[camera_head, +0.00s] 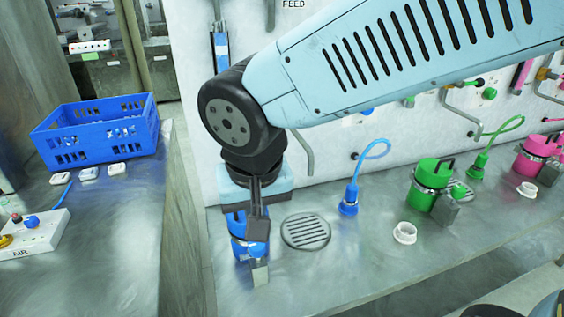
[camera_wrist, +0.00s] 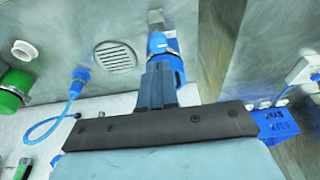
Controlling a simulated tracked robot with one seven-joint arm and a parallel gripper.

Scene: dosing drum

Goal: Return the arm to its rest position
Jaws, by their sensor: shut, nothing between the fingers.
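My light blue arm reaches in from the upper right in the head view and bends down at a black joint. My gripper (camera_head: 258,212) points down at the blue canister (camera_head: 240,249) and hides part of it. Its fingers are shut and hold nothing. In the wrist view the closed fingers (camera_wrist: 157,84) overlap the blue canister (camera_wrist: 175,62); I cannot tell whether they touch it. The canister stands on the metal bench left of a round slotted drain (camera_head: 306,231).
A blue hose coupling (camera_head: 349,204), a green canister (camera_head: 433,176), a pink canister (camera_head: 535,156) and a white ring (camera_head: 405,233) stand to the right. A blue crate (camera_head: 98,130) and an AIR box (camera_head: 35,234) sit on the left bench across a gap. A white wall stands behind.

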